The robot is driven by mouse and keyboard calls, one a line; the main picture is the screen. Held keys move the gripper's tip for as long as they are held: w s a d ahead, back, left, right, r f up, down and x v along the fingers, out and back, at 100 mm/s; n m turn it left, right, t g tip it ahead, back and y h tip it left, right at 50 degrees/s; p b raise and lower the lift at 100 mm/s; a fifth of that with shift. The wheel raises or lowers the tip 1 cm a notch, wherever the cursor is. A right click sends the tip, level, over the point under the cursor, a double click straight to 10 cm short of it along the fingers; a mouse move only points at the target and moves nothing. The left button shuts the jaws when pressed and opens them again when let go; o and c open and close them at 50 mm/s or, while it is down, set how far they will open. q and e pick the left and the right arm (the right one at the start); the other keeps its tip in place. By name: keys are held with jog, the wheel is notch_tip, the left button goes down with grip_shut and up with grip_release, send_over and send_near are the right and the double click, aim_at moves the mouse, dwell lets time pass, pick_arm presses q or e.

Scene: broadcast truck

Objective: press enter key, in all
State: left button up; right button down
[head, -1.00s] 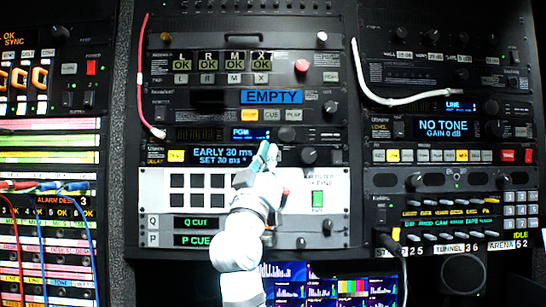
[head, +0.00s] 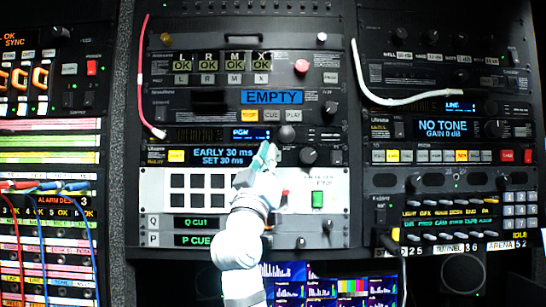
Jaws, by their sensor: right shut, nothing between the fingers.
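My right gripper (head: 266,152) is shut and empty. Its teal fingertips are in front of the delay unit, just right of the blue display (head: 223,156) reading "EARLY 30 ms SET 30 ms". I cannot tell whether the tips touch the panel. A lit yellow key (head: 176,156) is left of that display, and a black knob (head: 308,156) is right of the fingertips. No key labelled enter can be read; the gripper hides a strip of the panel beside the display. My left gripper is not in view.
Below is a white panel (head: 155,195) with black square keys, a green switch (head: 317,199) and a red control partly behind my right arm. Above are an "EMPTY" display (head: 272,97) and a red button (head: 302,66). A white cable (head: 405,102) hangs at upper right.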

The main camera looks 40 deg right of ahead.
jog(key=shift+s+a+b, duration=0.3)
jog(key=shift+s+a, duration=0.15)
jog(key=shift+s, duration=0.1)
jog(key=s+a, duration=0.1)
jog(key=s, duration=0.1)
jog(key=s+a+b, duration=0.1)
jog(key=s+a, duration=0.1)
dwell(0.6)
jog(key=shift+f, duration=0.15)
dwell(0.6)
